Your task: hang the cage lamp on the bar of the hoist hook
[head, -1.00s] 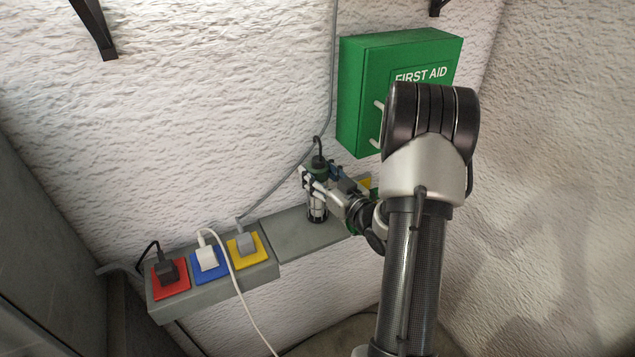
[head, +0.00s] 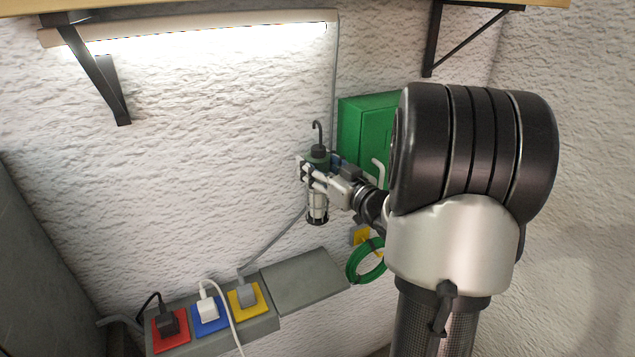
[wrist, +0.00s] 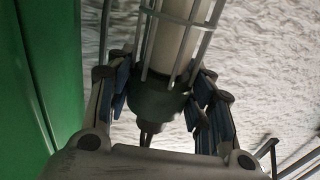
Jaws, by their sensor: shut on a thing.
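The cage lamp (head: 317,204) is upright in the head view, with a green collar, a pale caged tube below and a black hook (head: 317,130) on top. My gripper (head: 308,172) is shut on it around the collar, from the right. The lamp is held clear above the grey ledge. In the wrist view the cage lamp (wrist: 166,50) lies between the blue-padded fingers of my gripper (wrist: 162,96), its green collar between them. The hoist hook and its bar are not seen in either view.
A green first aid box (head: 362,122) is on the wall close behind my gripper. A lit strip light (head: 200,35) and a shelf bracket (head: 105,85) are above. The grey ledge (head: 303,280) below is bare; left of it are several plugs. A green coil (head: 366,262) hangs nearby.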

